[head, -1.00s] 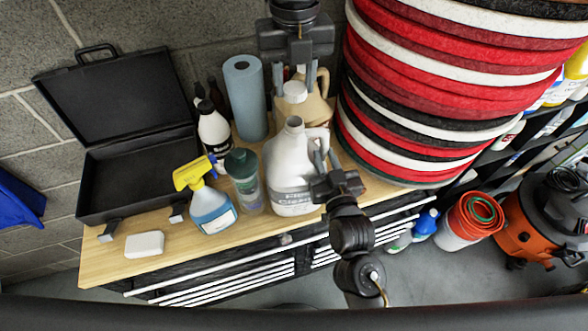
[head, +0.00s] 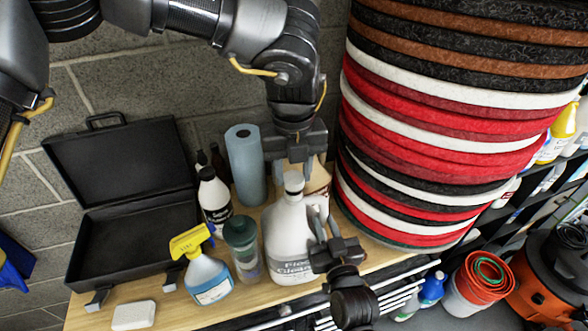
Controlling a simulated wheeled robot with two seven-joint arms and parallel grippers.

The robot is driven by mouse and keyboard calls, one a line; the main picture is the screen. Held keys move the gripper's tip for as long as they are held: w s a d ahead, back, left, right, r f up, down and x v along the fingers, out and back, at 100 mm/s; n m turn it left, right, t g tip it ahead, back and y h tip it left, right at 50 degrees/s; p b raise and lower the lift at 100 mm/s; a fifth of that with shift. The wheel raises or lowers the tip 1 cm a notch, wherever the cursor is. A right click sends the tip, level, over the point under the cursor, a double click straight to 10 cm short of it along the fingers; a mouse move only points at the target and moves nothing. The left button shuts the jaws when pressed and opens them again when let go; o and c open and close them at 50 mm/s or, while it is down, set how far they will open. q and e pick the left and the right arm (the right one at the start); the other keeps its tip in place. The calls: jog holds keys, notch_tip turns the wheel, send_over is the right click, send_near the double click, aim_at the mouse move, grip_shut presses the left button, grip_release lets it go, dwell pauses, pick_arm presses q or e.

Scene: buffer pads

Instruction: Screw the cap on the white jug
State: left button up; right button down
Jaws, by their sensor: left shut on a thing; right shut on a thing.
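The white jug (head: 290,245) stands upright on the wooden bench top in the head view, its label facing me. The white cap (head: 293,181) is at the jug's mouth and looks level; whether its threads are engaged cannot be seen. My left gripper (head: 292,170) points down from above, shut on the cap, with a finger on either side. My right gripper (head: 319,226) comes from the lower right and is shut on the handle side of the jug. Its fingers hide part of the handle.
A green-lidded bottle (head: 242,248) stands close left of the jug, with a yellow-topped spray bottle (head: 207,280) beyond. A blue paper roll (head: 245,165) and a beige jug (head: 318,182) stand behind. Stacked pads (head: 430,150) rise close on the right. An open black case (head: 130,240) lies left.

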pick_arm(q)
jog(key=shift+f, duration=0.9)
jog(key=shift+f, duration=0.55)
